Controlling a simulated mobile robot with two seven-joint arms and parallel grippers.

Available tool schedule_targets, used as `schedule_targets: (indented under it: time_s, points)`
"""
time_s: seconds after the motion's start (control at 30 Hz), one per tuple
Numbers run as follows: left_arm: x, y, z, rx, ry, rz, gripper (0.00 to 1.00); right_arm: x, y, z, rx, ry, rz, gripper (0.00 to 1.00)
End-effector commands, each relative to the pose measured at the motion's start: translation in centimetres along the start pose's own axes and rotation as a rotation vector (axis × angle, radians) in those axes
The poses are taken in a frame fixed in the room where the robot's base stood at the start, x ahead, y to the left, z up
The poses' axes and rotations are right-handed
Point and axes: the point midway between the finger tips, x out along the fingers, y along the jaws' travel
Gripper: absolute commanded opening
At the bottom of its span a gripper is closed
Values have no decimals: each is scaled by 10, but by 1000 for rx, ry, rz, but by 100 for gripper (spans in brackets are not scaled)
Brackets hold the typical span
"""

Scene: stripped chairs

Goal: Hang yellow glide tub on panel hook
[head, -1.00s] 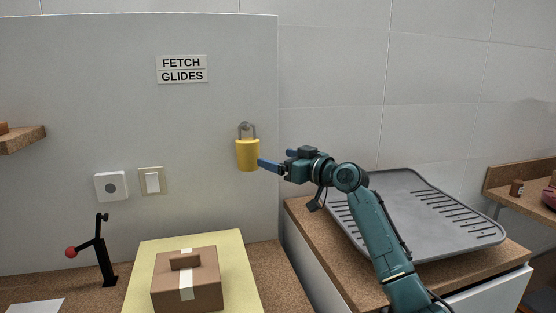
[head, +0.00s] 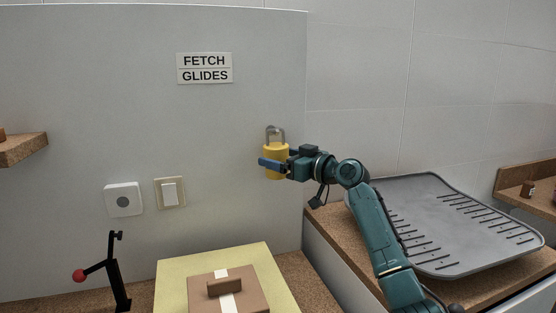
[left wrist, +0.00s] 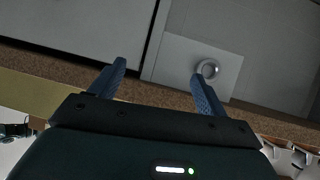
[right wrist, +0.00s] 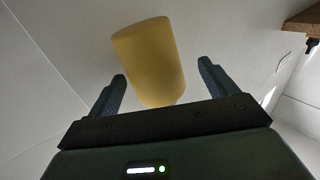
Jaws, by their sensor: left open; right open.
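The yellow glide tub (head: 276,174) is upright against the grey panel (head: 90,90), its grey handle (head: 275,133) looped above it. The hook itself cannot be made out behind the handle. My right gripper (head: 277,158) is open at the tub, with one blue finger crossing in front of it. In the right wrist view the tub (right wrist: 150,60) shows between the spread fingers (right wrist: 163,70); I cannot tell whether they touch it. My left gripper (left wrist: 159,68) is open and empty in the left wrist view and is outside the head view.
A "FETCH GLIDES" sign (head: 204,68) and switches (head: 169,193) are on the panel. A grey tray (head: 440,215) lies to the right.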

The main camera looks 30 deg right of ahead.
Motion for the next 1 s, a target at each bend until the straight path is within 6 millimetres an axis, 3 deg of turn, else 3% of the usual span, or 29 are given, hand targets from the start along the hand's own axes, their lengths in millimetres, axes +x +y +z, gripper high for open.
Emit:
schedule_targets:
  time_s: [0.5,1.0]
  points:
    - [1,2,-1,-11,4,0,76,-2,3,0,1,0,0,84]
    - [0,3,-1,-11,3,2,76,-2,3,0,1,0,0,43]
